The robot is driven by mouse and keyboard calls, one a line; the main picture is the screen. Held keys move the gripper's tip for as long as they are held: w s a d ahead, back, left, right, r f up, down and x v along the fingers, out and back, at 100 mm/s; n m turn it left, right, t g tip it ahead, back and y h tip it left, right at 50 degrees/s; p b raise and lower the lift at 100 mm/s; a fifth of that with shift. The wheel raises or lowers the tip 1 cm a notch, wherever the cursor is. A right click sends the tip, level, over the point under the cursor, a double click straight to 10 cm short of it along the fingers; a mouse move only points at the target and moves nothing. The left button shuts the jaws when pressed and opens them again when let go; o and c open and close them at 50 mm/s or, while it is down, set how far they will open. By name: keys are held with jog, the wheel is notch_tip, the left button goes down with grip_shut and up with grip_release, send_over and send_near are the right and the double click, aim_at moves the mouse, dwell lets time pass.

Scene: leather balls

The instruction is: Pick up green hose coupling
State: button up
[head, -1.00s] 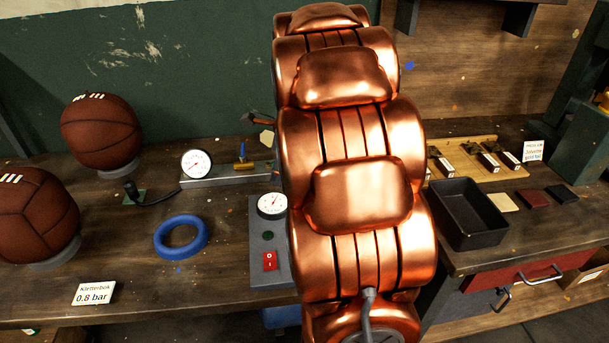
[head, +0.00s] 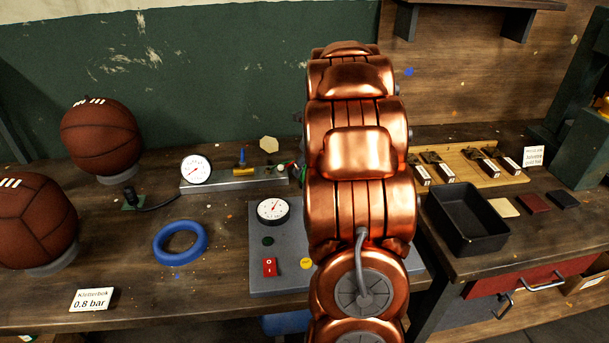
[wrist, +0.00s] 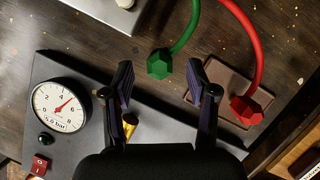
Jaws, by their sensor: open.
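The green hose coupling (wrist: 159,64) is a faceted green piece at the end of a green hose. In the wrist view it lies just beyond and between the fingertips of my gripper (wrist: 158,82). My gripper is open and empty, its two dark fingers apart on either side of the coupling's line. The coupling does not touch either finger in the picture; the height gap cannot be told. In the head view my copper arm hides the gripper and most of the coupling's area.
A red coupling (wrist: 246,110) on a red hose lies right of the fingers on a brown pad (wrist: 222,84). A grey gauge panel (head: 285,277) sits below my gripper. A blue ring (head: 180,240), leather balls (head: 100,137) and a black tray (head: 466,218) stand on the bench.

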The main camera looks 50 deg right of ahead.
aim_at(304, 172)
jog(key=shift+x, duration=1.5)
grip_shut()
